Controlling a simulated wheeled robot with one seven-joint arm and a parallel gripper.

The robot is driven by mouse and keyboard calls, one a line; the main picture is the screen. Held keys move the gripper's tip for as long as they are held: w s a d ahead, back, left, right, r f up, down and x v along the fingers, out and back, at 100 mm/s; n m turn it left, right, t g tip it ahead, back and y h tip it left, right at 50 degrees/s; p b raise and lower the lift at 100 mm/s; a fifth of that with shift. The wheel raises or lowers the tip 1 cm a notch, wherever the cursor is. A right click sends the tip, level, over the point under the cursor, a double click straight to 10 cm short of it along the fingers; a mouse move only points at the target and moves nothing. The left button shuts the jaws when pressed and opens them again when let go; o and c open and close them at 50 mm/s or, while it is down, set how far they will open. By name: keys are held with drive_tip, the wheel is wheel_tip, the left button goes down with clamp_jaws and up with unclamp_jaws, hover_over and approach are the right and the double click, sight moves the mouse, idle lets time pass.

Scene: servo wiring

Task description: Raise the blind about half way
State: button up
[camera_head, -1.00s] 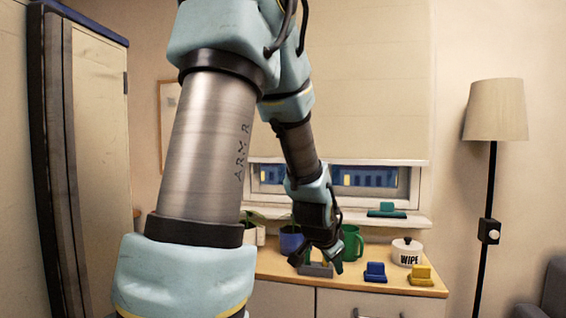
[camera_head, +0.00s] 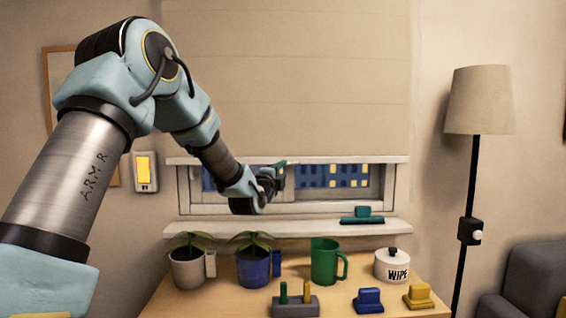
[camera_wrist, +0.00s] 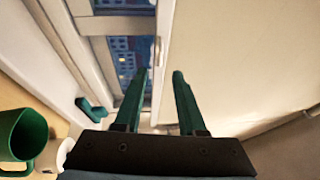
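The cream blind (camera_head: 300,80) hangs over the window, its pale bottom bar (camera_head: 350,159) low, with a strip of glass (camera_head: 335,177) showing below. My gripper (camera_head: 290,163) is at the bar's height, near the middle of the window. In the wrist view my gripper (camera_wrist: 159,78) is open with its two green fingers apart and nothing clearly held. The blind (camera_wrist: 225,60) fills the right of that view, and its lower edge lines up with the gap between the fingers. I cannot tell whether a finger touches the bar.
The sill (camera_head: 290,228) holds a green squeegee-like thing (camera_head: 362,216). Below, the counter (camera_head: 230,300) holds two potted plants, a green mug (camera_head: 325,262), a white WIPE pot (camera_head: 392,265) and small coloured blocks. A floor lamp (camera_head: 478,100) stands right. A lit switch (camera_head: 145,172) is on the wall.

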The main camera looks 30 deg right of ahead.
drive_tip(key=p+x, duration=0.2)
drive_tip(key=x, duration=0.4)
drive_tip(key=shift+w+d, duration=0.15)
drive_tip(key=shift+d, duration=0.25)
drive_tip(key=shift+c, duration=0.4)
clamp_jaws()
idle(0.6)
